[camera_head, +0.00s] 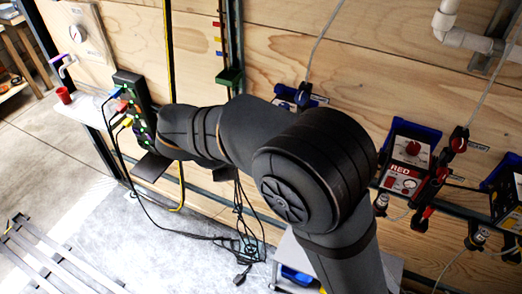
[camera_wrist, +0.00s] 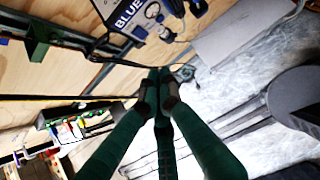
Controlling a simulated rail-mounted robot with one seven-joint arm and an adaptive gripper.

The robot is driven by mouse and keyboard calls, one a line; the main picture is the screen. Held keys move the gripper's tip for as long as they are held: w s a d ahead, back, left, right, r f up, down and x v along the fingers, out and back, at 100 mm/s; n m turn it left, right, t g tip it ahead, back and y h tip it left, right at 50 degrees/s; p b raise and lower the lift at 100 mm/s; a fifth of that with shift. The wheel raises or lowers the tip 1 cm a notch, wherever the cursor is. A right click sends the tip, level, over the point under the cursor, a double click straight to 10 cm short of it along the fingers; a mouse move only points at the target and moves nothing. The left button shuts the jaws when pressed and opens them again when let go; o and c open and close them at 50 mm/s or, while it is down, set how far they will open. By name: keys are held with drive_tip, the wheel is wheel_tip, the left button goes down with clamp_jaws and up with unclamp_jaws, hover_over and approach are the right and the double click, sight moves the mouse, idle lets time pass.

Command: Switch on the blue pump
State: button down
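The blue pump (camera_wrist: 135,16), a white and dark box lettered "BLUE", shows at the top of the wrist view, cut off by the edge. A round dial or knob shows on its face. In the head view my arm hides most of its place; only a blue bin (camera_head: 300,95) shows behind the arm. My gripper (camera_wrist: 159,78) has its dark green fingers brought together at the tips, with nothing visible between them. It is apart from the pump, below it in the wrist view. In the head view the fingers are not clearly visible.
A power strip (camera_head: 133,105) with coloured plugs is on the wall at left; it also shows in the wrist view (camera_wrist: 75,122). The red pump (camera_head: 405,170) and another pump (camera_head: 507,198) are at right. Cables hang along the wall.

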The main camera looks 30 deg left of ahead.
drive_tip(key=w+r+p+x, duration=0.1)
drive_tip(key=w+p+x, duration=0.1)
drive_tip(key=x, duration=1.1)
drive_tip(key=shift+a+r, duration=0.2)
drive_tip(key=shift+r, duration=0.2)
